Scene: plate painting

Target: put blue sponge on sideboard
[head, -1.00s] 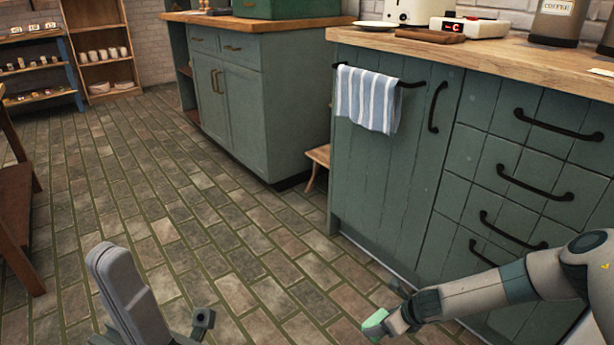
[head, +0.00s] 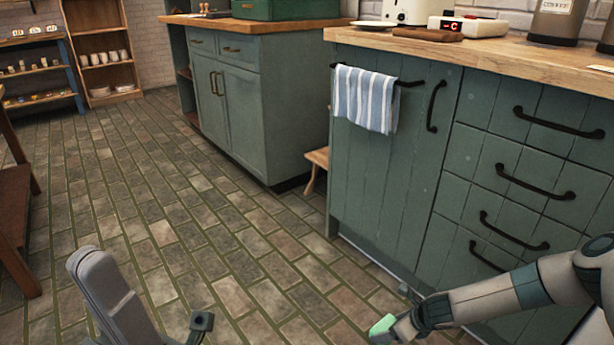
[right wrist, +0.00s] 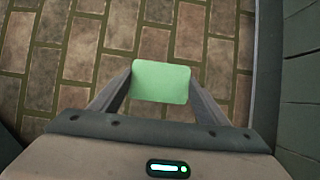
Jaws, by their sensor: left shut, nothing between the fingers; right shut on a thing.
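My right gripper (head: 384,328) is shut on a light green block (head: 379,331), low over the floor in front of the near green cabinet. The block looks like a sponge, but green, not blue. In the right wrist view the green block (right wrist: 161,81) sits between the two fingertips. My left gripper (head: 88,262) is at the lower left of the head view, shut and empty, its lower part cut off. Two wood-topped green cabinets are in view, a near one (head: 480,60) and a farther one (head: 250,23); which is the sideboard I cannot tell.
A striped towel (head: 365,98) hangs on the near cabinet's rail. A plate (head: 372,25), a wooden board (head: 427,34) and a scale (head: 467,27) stand on its top. A green box (head: 290,9) is on the farther cabinet. A small stool (head: 316,158) stands between them. The brick floor (head: 150,190) is clear.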

